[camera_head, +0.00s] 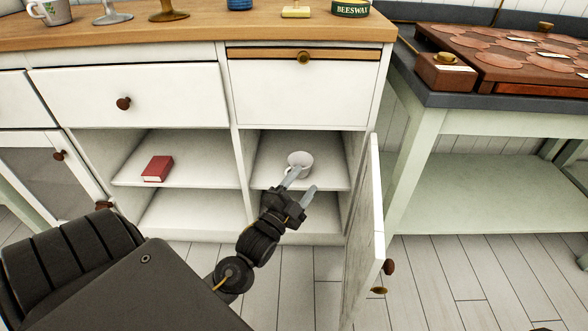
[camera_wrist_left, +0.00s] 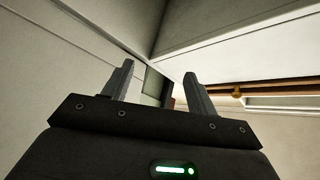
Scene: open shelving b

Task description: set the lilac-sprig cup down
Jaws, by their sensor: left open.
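A small white cup (camera_head: 301,160) stands upright on the upper shelf (camera_head: 268,178) of the right open compartment. Its sprig pattern is too small to make out. My left gripper (camera_head: 303,184) is open and points into this compartment. Its fingers are in front of the cup, and one fingertip overlaps the cup's lower left edge in the picture; I cannot tell whether they touch. The left wrist view shows the open fingers (camera_wrist_left: 158,76) with nothing between them and no cup visible. My right gripper is not in view.
An open cabinet door (camera_head: 362,240) stands just right of my left gripper. A red book (camera_head: 157,168) lies in the compartment to the left. A patterned mug (camera_head: 50,11) and a beeswax tin (camera_head: 350,8) stand on the wooden top. The lower shelf (camera_head: 185,212) looks empty.

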